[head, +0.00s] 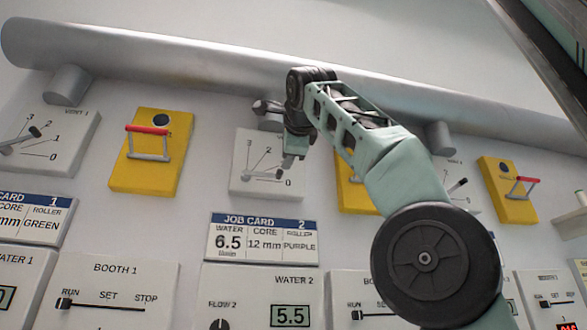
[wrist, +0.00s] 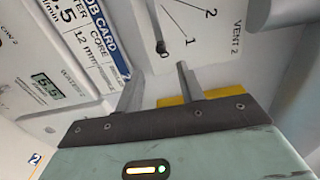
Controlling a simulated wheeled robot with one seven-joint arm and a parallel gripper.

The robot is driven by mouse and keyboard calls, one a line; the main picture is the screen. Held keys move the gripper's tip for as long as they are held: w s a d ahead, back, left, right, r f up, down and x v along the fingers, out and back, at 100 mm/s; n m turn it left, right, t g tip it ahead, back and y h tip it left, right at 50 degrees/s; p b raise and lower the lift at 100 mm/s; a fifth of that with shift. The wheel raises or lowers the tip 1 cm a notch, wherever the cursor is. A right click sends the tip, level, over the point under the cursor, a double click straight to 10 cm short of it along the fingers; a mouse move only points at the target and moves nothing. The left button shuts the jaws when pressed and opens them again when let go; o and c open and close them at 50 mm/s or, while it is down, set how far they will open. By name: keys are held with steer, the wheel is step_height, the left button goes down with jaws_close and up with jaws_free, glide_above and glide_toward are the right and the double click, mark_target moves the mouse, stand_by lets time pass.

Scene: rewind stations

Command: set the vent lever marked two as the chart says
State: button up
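The vent 2 plate (head: 240,160) is white, with a fan of lines marked 0 to 3; it also shows in the wrist view (wrist: 222,35). Its short lever (head: 264,175) lies low, its dark knob (wrist: 160,46) by the 0 mark in the wrist view. My gripper (head: 288,164) is at the right side of the plate, close to the lever's end. In the wrist view my gripper (wrist: 158,82) has two separate fingers with nothing between them, and the knob is just beyond them. I cannot tell whether they touch it. No vent chart is readable.
Job card 2 (head: 263,238) reads water 6.5, core 12 mm, roller purple. Below it the water 2 panel (head: 262,281) shows 5.5. Yellow plates with red-barred handles stand either side, one (head: 150,150) at left. A thick grey pipe (head: 200,62) runs above.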

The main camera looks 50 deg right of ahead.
steer(key=v, duration=0.6)
steer(key=shift+b, duration=0.3)
